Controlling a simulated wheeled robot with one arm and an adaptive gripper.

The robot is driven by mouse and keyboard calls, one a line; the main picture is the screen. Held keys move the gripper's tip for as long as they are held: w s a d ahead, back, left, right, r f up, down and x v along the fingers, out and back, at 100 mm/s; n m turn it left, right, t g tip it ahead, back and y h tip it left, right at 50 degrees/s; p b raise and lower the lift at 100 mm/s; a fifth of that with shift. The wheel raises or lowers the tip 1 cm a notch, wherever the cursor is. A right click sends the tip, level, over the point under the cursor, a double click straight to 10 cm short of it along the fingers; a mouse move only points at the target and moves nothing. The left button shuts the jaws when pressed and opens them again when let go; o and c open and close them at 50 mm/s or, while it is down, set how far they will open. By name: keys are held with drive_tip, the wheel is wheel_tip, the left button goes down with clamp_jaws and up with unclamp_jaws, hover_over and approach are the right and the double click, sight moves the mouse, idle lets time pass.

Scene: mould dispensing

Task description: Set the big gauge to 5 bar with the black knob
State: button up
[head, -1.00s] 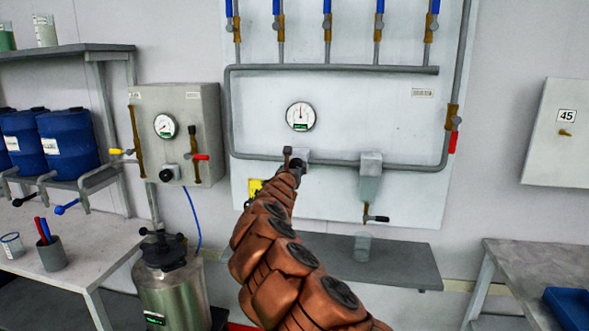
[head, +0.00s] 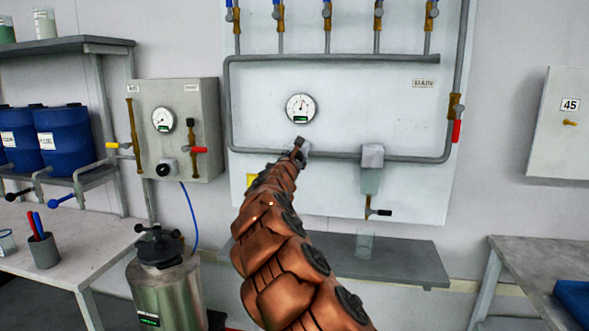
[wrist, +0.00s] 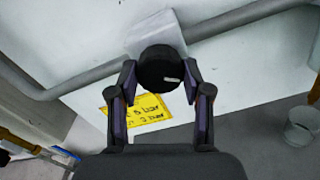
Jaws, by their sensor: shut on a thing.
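The big round gauge (head: 300,108) is on the white wall panel, above the horizontal grey pipe. Its needle points roughly upward; the scale is too small to read. The black knob (wrist: 161,68) is in front of a grey block on the pipe, below the gauge. In the wrist view my gripper (wrist: 160,82) has its fingers on both sides of the knob, shut on it. A pale mark shows on the knob's lower right. In the head view my gripper (head: 300,148) and arm hide the knob.
A yellow note (wrist: 143,113) is on the panel below the knob, partly covered. A smaller gauge (head: 163,119) is on a grey box at left. A dispensing block (head: 372,157) hangs right of my gripper, above a shelf (head: 420,263) with a clear beaker (head: 364,245).

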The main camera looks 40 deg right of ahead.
sight(295, 158)
drive_tip(key=shift+m, duration=0.3)
drive_tip(key=o, duration=1.2)
drive_tip(key=shift+c, duration=0.2)
drive_tip(key=shift+v, duration=1.3)
drive_tip(key=shift+s+a+r, duration=0.15)
drive_tip(key=shift+s+a, duration=0.1)
drive_tip(key=shift+a, duration=0.25)
drive_tip(key=shift+v, duration=1.9)
